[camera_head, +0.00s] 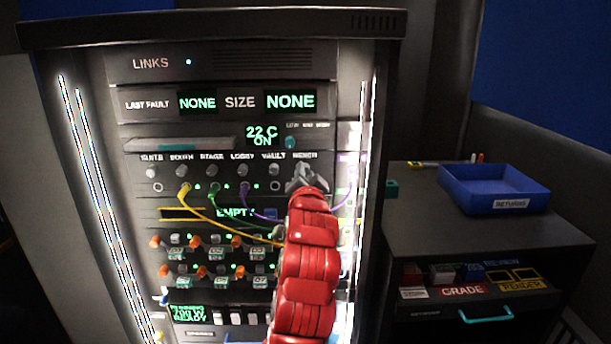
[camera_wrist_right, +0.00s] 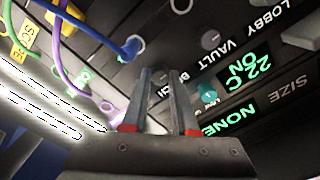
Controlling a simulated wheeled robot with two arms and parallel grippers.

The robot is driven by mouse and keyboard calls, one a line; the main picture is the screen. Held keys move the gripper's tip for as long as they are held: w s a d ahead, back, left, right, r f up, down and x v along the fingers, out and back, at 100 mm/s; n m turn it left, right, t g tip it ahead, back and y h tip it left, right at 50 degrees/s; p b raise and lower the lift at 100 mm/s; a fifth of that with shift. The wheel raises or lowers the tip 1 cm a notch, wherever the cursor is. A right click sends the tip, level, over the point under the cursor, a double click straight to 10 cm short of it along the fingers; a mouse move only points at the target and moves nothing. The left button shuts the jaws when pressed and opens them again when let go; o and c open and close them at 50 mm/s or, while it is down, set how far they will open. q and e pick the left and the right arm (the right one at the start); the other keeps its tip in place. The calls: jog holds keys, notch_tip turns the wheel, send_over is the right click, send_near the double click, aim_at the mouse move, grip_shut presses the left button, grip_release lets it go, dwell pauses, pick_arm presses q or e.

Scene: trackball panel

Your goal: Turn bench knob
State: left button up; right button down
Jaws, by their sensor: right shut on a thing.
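The BENCH label (camera_head: 304,155) is at the right end of a labelled row on the rack panel (camera_head: 135,145). My right gripper (camera_head: 304,180) reaches the panel just below this label. Its fingers (camera_wrist_right: 162,74) are shut on the bench knob, which they and my arm hide. Part of the label shows between the fingers in the right wrist view. The vault knob (camera_head: 274,170) is the neighbour to the left, and it also shows in the right wrist view (camera_wrist_right: 210,40). My left gripper is not in view.
Yellow, green and purple cables (camera_head: 249,200) hang from jacks below the knobs. The display (camera_head: 262,134) above reads 22 C ON. Bright light strips (camera_head: 103,215) edge the rack. A blue RETURNS tray (camera_head: 495,188) stands on a dark cabinet (camera_head: 414,180) to the right.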

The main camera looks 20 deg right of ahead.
jog(key=c, duration=0.7)
grip_release()
jog(key=b+v, duration=1.1)
jog(key=v, duration=0.6)
jog(key=shift+s+r, duration=0.1)
jog(key=shift+s, duration=0.1)
